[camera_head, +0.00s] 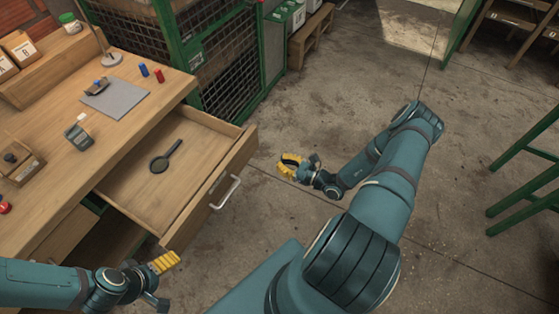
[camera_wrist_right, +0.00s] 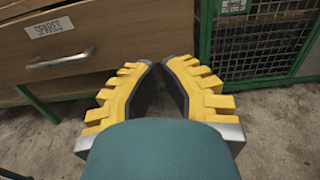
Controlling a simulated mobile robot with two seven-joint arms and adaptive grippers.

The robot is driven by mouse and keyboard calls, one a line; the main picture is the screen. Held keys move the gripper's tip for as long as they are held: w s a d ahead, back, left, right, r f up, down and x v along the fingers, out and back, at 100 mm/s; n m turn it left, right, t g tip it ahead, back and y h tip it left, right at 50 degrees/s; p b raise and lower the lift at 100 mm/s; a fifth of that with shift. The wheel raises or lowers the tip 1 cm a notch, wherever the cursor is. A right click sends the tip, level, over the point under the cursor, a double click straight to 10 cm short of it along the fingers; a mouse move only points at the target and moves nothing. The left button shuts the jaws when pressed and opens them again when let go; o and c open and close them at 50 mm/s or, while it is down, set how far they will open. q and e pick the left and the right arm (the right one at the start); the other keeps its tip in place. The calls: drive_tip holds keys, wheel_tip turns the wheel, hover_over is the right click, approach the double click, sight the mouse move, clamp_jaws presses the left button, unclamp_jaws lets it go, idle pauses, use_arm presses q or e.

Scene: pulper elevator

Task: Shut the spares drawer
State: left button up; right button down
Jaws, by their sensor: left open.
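The spares drawer (camera_head: 140,197) is pulled well out of the wooden bench in the head view. A dark magnifying glass (camera_head: 166,157) lies inside it. Its front carries a metal handle (camera_head: 226,192). In the wrist view the drawer front (camera_wrist_right: 100,24) shows a "SPARES" label (camera_wrist_right: 50,28) and the handle (camera_wrist_right: 60,60). My right gripper (camera_head: 290,166) is over the floor, right of the drawer front and apart from it. Its yellow fingers (camera_wrist_right: 161,62) lean together with a narrow gap and hold nothing visible. My left gripper (camera_head: 166,262) is open and empty near the drawer's near front corner.
The bench top (camera_head: 60,120) holds a grey mat (camera_head: 114,99), a lamp (camera_head: 108,58), small red and blue parts and boxes. A green-framed mesh cage (camera_head: 225,70) stands behind the drawer. A green stand (camera_head: 530,160) is at the right. The concrete floor between is clear.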

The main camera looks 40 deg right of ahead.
sight(250, 148)
drive_tip(key=b+x, duration=0.1)
drive_tip(key=x, duration=1)
drive_tip(key=shift+w+f, duration=0.1)
drive_tip(key=shift+w, duration=0.05)
use_arm(q)
drive_tip(key=shift+w+f, duration=0.15)
drive_tip(key=shift+f, duration=0.7)
